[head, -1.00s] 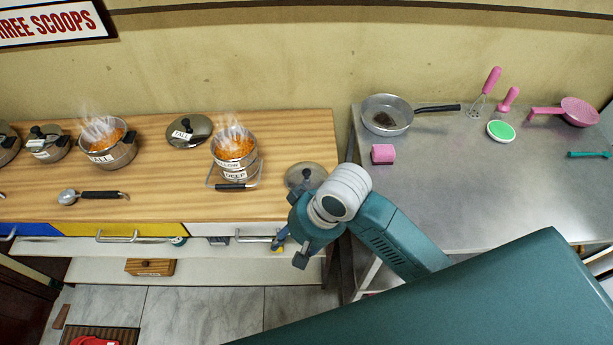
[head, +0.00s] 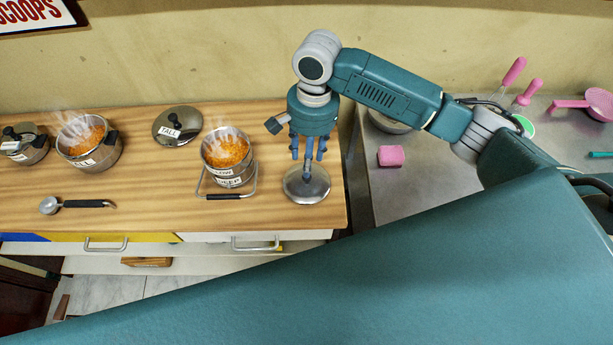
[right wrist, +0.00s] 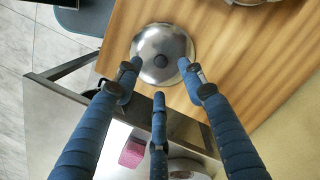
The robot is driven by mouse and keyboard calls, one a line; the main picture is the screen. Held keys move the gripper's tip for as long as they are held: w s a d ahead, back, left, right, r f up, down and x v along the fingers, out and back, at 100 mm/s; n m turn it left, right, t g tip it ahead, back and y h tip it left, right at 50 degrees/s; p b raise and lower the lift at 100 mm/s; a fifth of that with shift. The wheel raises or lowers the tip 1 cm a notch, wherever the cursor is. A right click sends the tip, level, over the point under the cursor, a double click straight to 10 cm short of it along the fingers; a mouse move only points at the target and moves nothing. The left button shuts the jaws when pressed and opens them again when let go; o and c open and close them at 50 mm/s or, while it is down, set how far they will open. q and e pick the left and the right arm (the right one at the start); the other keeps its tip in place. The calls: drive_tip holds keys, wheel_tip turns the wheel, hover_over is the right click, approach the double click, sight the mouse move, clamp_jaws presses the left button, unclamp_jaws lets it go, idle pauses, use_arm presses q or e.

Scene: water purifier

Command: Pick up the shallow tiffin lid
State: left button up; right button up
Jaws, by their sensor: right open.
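The lid (head: 306,187) lies flat at the right end of the wooden counter. It is a round silver lid with a dark knob, and no label shows on it. In the right wrist view the lid (right wrist: 163,44) lies below and ahead of my fingers, with its knob facing up. My right gripper (head: 307,152) points down just above the lid. Its fingers are spread open and hold nothing; they also show in the right wrist view (right wrist: 158,78). I cannot tell whether a fingertip touches the lid. My left gripper is not in view.
A steaming pot labelled DEEP (head: 226,150) with a wire handle stands left of the lid. A lid labelled TALL (head: 177,126) and a tall pot (head: 90,143) are farther left. A metal table (head: 400,205) with a pink block (head: 391,156) adjoins on the right.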

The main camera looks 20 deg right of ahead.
sight(307, 180)
wheel_tip(307, 180, down, 2)
drive_tip(key=shift+f, duration=0.35)
drive_tip(key=f, duration=0.1)
drive_tip(key=f+p, duration=0.1)
drive_tip(key=f, duration=0.1)
drive_tip(key=shift+s+f, duration=0.2)
drive_tip(key=shift+f, duration=0.05)
drive_tip(key=shift+f+p, duration=0.3)
drive_tip(key=shift+f, duration=0.1)
drive_tip(key=shift+a+f, duration=0.1)
drive_tip(key=shift+f, duration=0.1)
drive_tip(key=shift+c, duration=1)
drive_tip(key=c, duration=0.5)
clamp_jaws()
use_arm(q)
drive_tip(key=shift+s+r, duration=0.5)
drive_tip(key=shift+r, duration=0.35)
